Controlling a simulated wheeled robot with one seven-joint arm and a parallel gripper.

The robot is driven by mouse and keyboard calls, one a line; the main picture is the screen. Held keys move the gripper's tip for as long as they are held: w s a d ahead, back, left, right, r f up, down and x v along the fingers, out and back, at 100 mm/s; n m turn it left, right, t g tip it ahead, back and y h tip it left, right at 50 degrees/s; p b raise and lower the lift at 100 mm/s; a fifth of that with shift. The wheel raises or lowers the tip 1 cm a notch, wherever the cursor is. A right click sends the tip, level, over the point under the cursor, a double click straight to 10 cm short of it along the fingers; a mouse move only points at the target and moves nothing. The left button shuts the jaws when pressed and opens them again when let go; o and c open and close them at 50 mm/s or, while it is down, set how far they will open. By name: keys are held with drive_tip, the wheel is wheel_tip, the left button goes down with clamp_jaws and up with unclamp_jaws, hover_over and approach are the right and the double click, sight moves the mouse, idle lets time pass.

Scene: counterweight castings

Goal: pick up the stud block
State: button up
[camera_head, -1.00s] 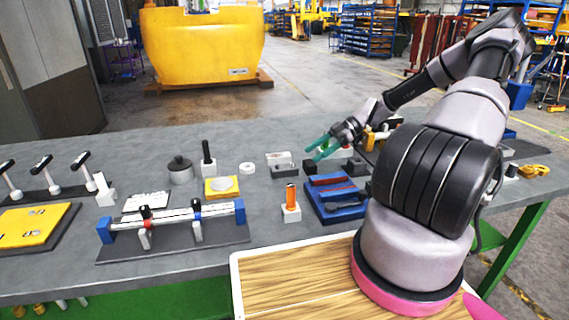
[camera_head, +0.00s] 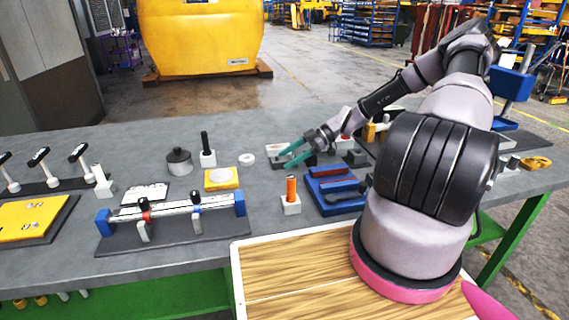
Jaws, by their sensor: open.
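My gripper (camera_head: 283,160) is open, with two green fingers pointing left over the back middle of the grey bench. The frames do not clearly show which piece is the stud block. A light grey block (camera_head: 274,148) and a darker grey block (camera_head: 278,163) lie at the fingertips, partly covered by them. I cannot tell whether the fingers touch either one or hover above. A dark grey block (camera_head: 308,161) sits just right of the fingers. Nothing shows held between the fingers.
A white ring (camera_head: 247,159) and a yellow plate (camera_head: 222,179) lie left of the gripper. A black-post block (camera_head: 208,151) stands farther left. In front are a blue tray (camera_head: 335,205) and an orange-topped white block (camera_head: 291,205). A railed fixture (camera_head: 172,243) fills the front left.

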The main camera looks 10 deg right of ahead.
drive_tip(key=shift+a, duration=0.1)
clamp_jaws()
idle(1.4)
